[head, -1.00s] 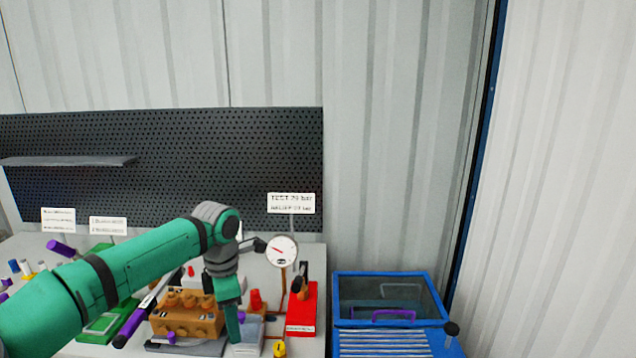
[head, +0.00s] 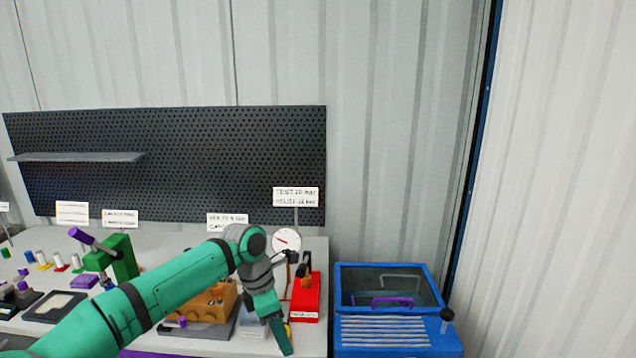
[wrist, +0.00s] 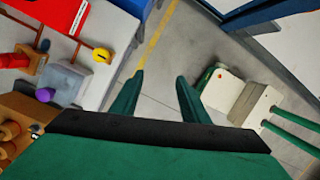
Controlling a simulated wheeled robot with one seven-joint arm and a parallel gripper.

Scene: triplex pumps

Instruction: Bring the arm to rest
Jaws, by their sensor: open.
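My green arm reaches across the front of the workbench in the head view, with the wrist bent downward. My gripper (wrist: 158,92) shows in the wrist view with its two green fingers apart and nothing between them. It hangs over the grey floor just off the bench edge. In the head view my gripper (head: 284,338) points down in front of the bench, right of the brown pump block (head: 212,305). The block is partly hidden by my arm.
A round gauge (head: 286,241) and a red base (head: 306,300) stand at the bench's right end. A blue cabinet with a clear lid (head: 388,288) is to the right. A green press (head: 118,258) stands at left. The wrist view shows open floor (wrist: 185,40).

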